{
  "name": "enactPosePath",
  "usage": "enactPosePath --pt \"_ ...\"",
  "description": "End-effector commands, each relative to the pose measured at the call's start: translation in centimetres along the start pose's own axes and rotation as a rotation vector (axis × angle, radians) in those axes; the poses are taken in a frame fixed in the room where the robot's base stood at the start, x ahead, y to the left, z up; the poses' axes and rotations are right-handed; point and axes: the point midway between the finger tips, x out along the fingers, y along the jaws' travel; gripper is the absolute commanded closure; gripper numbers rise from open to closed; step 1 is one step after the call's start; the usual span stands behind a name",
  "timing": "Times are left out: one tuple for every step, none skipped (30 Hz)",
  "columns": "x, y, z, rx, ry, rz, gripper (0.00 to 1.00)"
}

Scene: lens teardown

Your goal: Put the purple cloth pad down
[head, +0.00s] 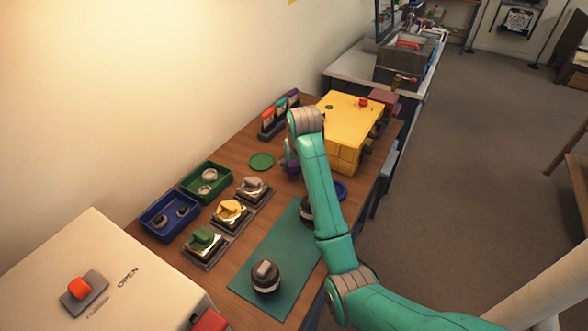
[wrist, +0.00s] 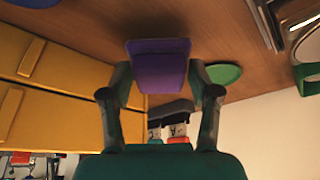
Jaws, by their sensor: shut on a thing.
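The purple cloth pad (wrist: 158,75) is between the two fingers of my gripper (wrist: 159,88) in the wrist view. My gripper is shut on it, with a finger against each side. In the head view my gripper (head: 288,157) is at the back of the wooden table, left of the yellow cabinet, and a bit of purple pad (head: 292,168) shows beside my arm. My wrist hides most of it there. I cannot tell whether the pad touches the table.
A green disc (head: 262,161) lies just left of my gripper. A rack (head: 267,130) of coloured-topped items stands behind. The yellow cabinet (head: 345,155) is close on the right. A blue disc (head: 341,190), a teal mat (head: 250,262), and green (head: 190,187) and blue (head: 152,222) trays lie nearer.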

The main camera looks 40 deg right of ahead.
Motion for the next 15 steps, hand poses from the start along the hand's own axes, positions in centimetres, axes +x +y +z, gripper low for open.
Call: enactPosePath --pt "0.8 0.0 0.4 0.0 -0.004 0.0 0.66" --pt "1.1 0.0 0.6 0.0 -0.005 0.0 0.66" --pt "1.6 0.0 0.7 0.0 -0.004 0.0 0.66" --pt "1.9 0.0 0.8 0.0 -0.003 0.0 0.66" --pt "2.1 0.0 0.9 0.0 -0.003 0.0 0.66" --pt "2.3 0.0 1.0 0.0 -0.002 0.0 0.66" --pt "2.3 0.0 1.0 0.0 -0.002 0.0 0.66" --pt "2.3 0.0 1.0 0.0 -0.001 0.0 0.66" --pt "2.3 0.0 1.0 0.0 -0.001 0.0 0.66" --pt "2.3 0.0 1.0 0.0 -0.001 0.0 0.66" --pt "2.3 0.0 1.0 0.0 -0.001 0.0 0.66" --pt "2.3 0.0 1.0 0.0 -0.001 0.0 0.66" --pt "2.3 0.0 1.0 0.0 -0.001 0.0 0.66" --pt "2.4 0.0 1.0 0.0 -0.001 0.0 0.66" --pt "2.4 0.0 1.0 0.0 -0.001 0.0 0.66"
